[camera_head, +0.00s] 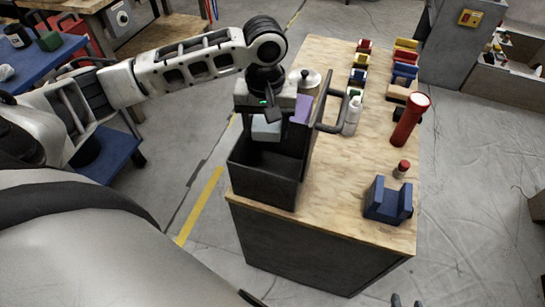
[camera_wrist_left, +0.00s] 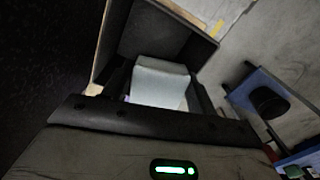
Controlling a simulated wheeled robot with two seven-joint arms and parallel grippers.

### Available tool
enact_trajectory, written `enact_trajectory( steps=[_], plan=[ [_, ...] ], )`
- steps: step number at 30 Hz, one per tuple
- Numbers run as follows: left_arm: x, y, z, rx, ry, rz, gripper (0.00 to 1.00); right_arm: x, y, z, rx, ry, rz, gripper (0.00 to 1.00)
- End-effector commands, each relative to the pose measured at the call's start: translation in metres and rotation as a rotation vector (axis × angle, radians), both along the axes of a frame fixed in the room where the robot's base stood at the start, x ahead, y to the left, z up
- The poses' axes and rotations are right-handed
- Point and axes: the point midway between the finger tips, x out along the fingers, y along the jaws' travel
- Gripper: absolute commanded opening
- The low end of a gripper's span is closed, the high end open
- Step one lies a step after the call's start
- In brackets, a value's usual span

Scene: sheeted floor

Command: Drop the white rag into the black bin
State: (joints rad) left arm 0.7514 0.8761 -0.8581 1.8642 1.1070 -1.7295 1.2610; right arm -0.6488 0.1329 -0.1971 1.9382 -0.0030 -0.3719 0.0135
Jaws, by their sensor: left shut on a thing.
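The white rag (camera_head: 266,131) hangs in my left gripper (camera_head: 266,118), just over the open top of the black bin. My left gripper is shut on the rag, which also shows as a pale block between the fingers in the left wrist view (camera_wrist_left: 158,84). The black bin (camera_head: 264,180) stands upright on the near left part of the wooden-topped bench (camera_head: 335,215). Its wall also shows behind the rag in the left wrist view (camera_wrist_left: 183,14).
A dark handle (camera_head: 324,100) rises at the bin's right. A white bottle (camera_head: 352,115), a red flashlight (camera_head: 409,120), a small red-capped item (camera_head: 402,168) and a blue block-like holder (camera_head: 387,200) stand to the right on the bench. Several coloured items sit further back.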

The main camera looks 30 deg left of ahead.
Motion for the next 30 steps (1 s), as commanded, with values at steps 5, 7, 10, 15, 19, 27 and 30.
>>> enact_trajectory(
  steps=[5, 7, 10, 15, 19, 27, 30],
  plan=[
    [0.000, 0.000, -0.003, -0.001, 0.000, -0.001, 0.39, 0.000, 0.000, 0.000, 0.000, 0.000, 0.000, 0.34],
    [0.000, 0.000, -0.003, -0.001, 0.000, -0.001, 0.39, 0.000, 0.000, 0.000, 0.000, 0.000, 0.000, 0.34],
    [0.000, 0.000, -0.002, -0.001, 0.000, -0.001, 0.66, 0.000, 0.000, 0.000, 0.000, 0.000, 0.000, 0.34],
    [0.000, -0.001, -0.002, -0.001, 0.000, -0.002, 0.83, 0.000, 0.000, 0.000, 0.000, 0.000, 0.000, 0.34],
    [0.000, -0.001, -0.002, -0.001, 0.000, -0.002, 0.83, 0.000, 0.000, 0.001, 0.001, 0.000, 0.000, 0.34],
    [0.001, -0.001, 0.021, -0.003, -0.006, -0.002, 0.83, 0.000, 0.001, -0.002, 0.001, 0.000, 0.000, 0.34],
    [0.001, -0.001, 0.045, -0.002, -0.007, -0.003, 0.83, 0.000, 0.001, -0.001, 0.002, 0.001, 0.001, 0.34]
  ],
)
